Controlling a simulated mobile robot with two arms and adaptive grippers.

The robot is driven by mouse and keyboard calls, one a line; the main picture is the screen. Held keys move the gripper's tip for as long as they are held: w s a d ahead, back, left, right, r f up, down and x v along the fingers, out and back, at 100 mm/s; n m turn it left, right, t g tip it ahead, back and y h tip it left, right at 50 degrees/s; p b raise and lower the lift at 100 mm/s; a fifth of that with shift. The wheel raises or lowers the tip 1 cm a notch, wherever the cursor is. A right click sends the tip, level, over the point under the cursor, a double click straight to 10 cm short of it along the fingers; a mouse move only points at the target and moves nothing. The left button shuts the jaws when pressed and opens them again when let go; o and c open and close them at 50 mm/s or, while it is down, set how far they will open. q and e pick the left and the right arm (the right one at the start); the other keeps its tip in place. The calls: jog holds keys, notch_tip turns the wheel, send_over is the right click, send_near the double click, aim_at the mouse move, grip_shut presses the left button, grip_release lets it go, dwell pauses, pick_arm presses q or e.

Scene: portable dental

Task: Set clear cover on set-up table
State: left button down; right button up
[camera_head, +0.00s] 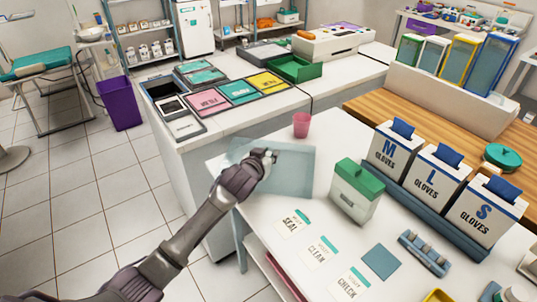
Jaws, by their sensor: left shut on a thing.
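The clear cover (291,172) is a see-through, bluish flat sheet. It is over the far left corner of the white set-up table (245,203), and part of it reaches past the table's left edge. My left gripper (268,156) is shut on the cover near its upper middle. My left arm comes in from the lower left and hides part of the cover. I cannot tell whether the cover touches the tabletop.
On the table a pink cup (301,125) stands just behind the cover, and a white box with a green lid (356,190) stands to its right. Labelled cards (292,222) lie in front. Glove boxes (437,179) fill the right side. A purple bin (120,103) stands on the floor.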

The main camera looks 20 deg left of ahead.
pick_arm(q)
jog(key=c, duration=1)
grip_release()
jog(key=shift+o, duration=0.2)
jog(key=shift+s+r, duration=0.15)
jog(key=v, duration=1.1)
jog(key=shift+s+r, duration=0.2)
jog(key=shift+s, duration=0.15)
